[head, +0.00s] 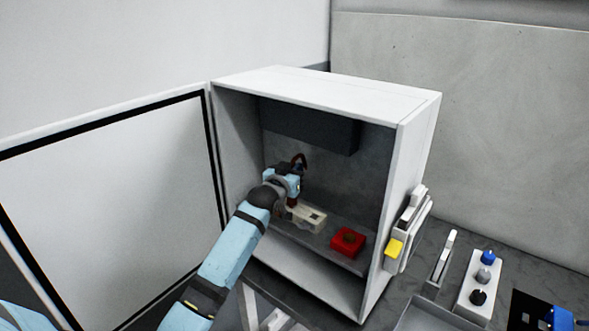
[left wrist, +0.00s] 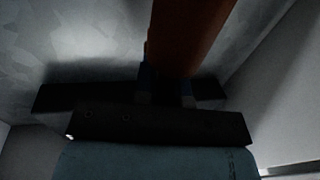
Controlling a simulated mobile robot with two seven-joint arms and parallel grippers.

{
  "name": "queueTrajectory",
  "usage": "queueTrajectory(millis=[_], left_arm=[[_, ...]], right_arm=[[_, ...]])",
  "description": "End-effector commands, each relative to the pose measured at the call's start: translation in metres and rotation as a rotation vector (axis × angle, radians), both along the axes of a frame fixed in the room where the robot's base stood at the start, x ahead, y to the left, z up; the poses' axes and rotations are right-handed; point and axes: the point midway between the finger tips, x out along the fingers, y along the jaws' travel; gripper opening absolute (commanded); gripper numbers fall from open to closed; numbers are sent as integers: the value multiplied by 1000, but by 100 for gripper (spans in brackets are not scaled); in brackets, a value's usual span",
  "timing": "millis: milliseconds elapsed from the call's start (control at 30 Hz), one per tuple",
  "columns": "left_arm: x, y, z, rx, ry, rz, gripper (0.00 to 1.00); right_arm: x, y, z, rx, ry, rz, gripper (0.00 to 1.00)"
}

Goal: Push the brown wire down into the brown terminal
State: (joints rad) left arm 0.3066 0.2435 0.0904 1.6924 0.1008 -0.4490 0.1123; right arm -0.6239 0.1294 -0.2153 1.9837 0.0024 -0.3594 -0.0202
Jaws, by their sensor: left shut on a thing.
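My left arm reaches into the open white cabinet (head: 415,150). My left gripper (head: 298,170) is shut on the brown wire (head: 300,158), close to the back wall. In the left wrist view the brown wire (left wrist: 195,35) looks thick and rises from between the fingers (left wrist: 166,88). The wire's lower end is hidden by the gripper. A small reddish-brown part (head: 292,203) shows just below the gripper; I cannot tell whether it is the brown terminal or whether the wire touches it. My right gripper is not in view.
A beige block (head: 309,216) and a red block (head: 348,242) sit on the cabinet's lower ledge, right of my gripper. A dark box (head: 310,126) hangs above. The cabinet door (head: 110,200) stands open at left. A button box (head: 476,285) stands outside at right.

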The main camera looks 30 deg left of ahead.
Motion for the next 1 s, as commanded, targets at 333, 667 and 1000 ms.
queueTrajectory(millis=[333, 667, 1000], left_arm=[[0, 0, -6, 0, 0, 0, 34], [-1, 0, -6, 0, 0, 0, 41], [-56, -7, -9, 1, 0, 0, 41]], right_arm=[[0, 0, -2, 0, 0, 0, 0], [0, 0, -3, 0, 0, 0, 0], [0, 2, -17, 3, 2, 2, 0]])
